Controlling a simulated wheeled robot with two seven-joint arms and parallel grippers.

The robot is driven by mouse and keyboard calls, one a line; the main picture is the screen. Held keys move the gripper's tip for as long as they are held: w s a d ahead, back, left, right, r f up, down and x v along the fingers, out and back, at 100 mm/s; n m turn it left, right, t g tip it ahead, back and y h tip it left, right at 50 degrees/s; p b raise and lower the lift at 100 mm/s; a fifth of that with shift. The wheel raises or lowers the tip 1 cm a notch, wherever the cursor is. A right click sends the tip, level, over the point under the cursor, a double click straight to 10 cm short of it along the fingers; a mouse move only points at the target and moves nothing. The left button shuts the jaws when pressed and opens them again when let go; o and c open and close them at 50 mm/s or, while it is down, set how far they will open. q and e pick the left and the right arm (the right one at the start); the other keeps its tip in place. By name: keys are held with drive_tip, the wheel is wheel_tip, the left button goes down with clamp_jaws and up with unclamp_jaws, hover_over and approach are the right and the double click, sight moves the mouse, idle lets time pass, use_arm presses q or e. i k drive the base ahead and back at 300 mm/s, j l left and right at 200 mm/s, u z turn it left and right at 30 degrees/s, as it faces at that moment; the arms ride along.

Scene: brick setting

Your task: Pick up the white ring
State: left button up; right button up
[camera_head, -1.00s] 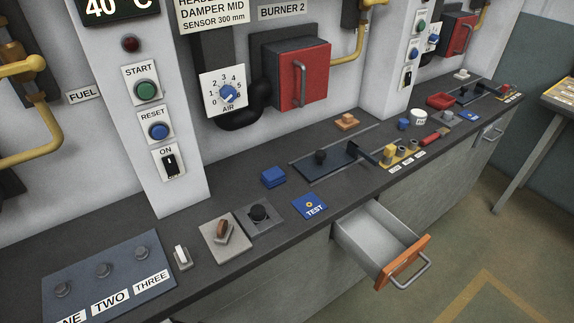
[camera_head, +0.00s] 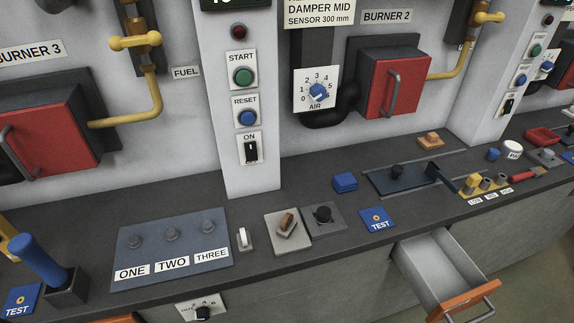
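I cannot make out a clear white ring in the view. A small round white item (camera_head: 513,149) with dark lettering stands on the dark counter at the far right; I cannot tell whether it is a ring. A small white upright piece (camera_head: 244,238) stands on the counter right of the ONE, TWO, THREE panel (camera_head: 172,245); it looks like a switch lever. Neither of my grippers is in view.
The dark counter (camera_head: 300,262) runs along the wall. An open grey drawer (camera_head: 437,268) with an orange front juts out at the lower right. A blue handle (camera_head: 43,262) rises at the left. Red burner boxes (camera_head: 397,80) hang on the wall.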

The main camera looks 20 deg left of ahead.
sight(243, 238)
drive_tip(key=k+j, duration=0.1)
drive_tip(key=j, duration=0.2)
drive_tip(key=k+j+u, duration=0.1)
drive_tip(key=j, duration=0.25)
drive_tip(key=k+j+u, duration=0.1)
drive_tip(key=j, duration=0.2)
drive_tip(key=k+j, duration=0.15)
drive_tip(key=j, duration=0.2)
